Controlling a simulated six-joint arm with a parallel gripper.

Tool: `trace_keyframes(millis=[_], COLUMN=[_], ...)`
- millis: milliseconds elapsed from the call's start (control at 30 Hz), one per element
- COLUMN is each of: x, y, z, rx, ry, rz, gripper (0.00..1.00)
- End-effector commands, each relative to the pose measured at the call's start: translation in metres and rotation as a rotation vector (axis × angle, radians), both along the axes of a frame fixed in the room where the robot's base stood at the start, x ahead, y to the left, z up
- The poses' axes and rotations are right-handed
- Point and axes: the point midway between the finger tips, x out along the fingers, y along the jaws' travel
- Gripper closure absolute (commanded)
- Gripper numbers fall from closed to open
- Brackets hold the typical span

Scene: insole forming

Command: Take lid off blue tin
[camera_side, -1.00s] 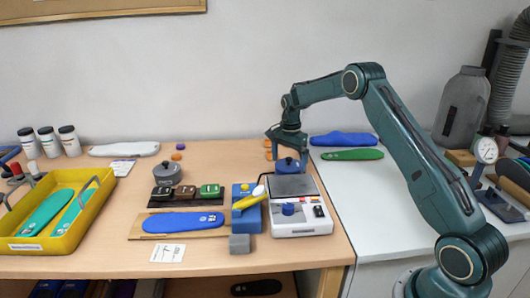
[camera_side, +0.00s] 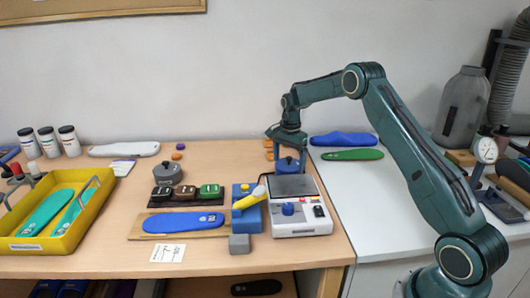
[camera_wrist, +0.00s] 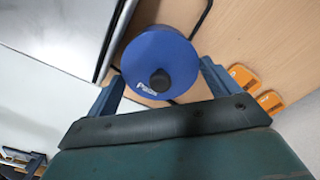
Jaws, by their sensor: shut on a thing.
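The blue tin (camera_side: 288,166) stands upright behind the grey plate of the white machine in the side view. In the wrist view, its round blue lid (camera_wrist: 150,50) with a black knob shows from above, with small white print near the rim. My gripper (camera_side: 289,156) points down at it, and in the wrist view its two fingers (camera_wrist: 160,73) sit on either side of the lid. The gripper is shut on the lid. The lid covers the tin's body in the wrist view, and I see no clear gap between them in the side view.
The white machine (camera_side: 301,228) with a grey plate (camera_side: 294,186) stands just in front. A grey lidded pot (camera_side: 168,174) is to the left. Orange pieces (camera_wrist: 243,78) lie near the tin. Blue and green insoles (camera_side: 352,155) lie on the white table to the right.

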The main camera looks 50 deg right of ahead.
Motion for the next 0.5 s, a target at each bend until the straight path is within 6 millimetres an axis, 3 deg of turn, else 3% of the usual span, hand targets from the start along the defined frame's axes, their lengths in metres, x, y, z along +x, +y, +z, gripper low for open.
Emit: trace_keyframes(millis=[267, 500], x=[0.001, 0.001], y=[0.000, -0.001], z=[0.023, 0.065], rx=[-0.002, -0.003], ry=[-0.004, -0.005], rz=[0.000, 0.000], gripper=[0.34, 0.34])
